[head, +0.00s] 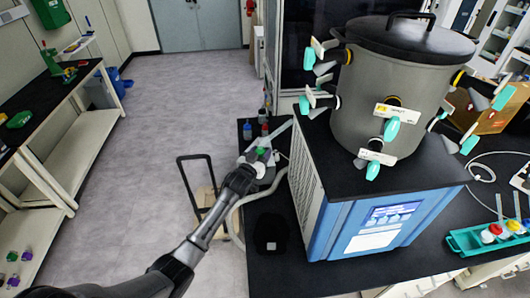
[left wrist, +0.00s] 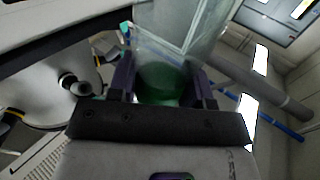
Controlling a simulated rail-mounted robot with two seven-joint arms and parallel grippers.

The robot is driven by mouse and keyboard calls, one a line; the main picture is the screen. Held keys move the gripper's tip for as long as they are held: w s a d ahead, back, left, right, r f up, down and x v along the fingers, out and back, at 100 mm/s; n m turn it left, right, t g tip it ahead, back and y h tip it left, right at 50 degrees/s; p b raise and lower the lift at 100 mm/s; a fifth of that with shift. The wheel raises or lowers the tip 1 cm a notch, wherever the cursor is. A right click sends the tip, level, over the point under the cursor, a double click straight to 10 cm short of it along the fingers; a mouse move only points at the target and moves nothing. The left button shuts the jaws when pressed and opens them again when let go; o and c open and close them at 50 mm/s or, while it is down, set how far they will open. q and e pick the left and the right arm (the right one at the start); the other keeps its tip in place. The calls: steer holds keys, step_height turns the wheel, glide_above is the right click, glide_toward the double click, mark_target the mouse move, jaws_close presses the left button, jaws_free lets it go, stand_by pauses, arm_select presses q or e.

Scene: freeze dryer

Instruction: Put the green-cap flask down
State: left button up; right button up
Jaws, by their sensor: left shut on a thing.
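My left gripper (head: 258,163) is beside the freeze dryer, over the left part of the black bench. In the left wrist view its two fingers (left wrist: 162,85) are closed on either side of the green cap (left wrist: 160,78). The clear flask body (left wrist: 175,32) extends beyond the cap, away from my gripper. In the head view the green cap (head: 263,152) is small, at the tip of my gripper. The flask's outline is hard to make out there, and I cannot tell whether it touches the bench. My right gripper is not in view.
The blue freeze dryer (head: 343,222) with its grey drum (head: 385,95) and several valves stands close on the right. Small bottles (head: 247,130) stand behind my gripper. A pale hose (head: 237,215) curves below it. A green rack (head: 467,242) is at far right. The bench front (head: 325,277) has bare room.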

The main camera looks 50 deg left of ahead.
arm_select(q)
steer(key=shift+s+a, duration=0.2)
steer(key=shift+s, duration=0.1)
stand_by(0.5)
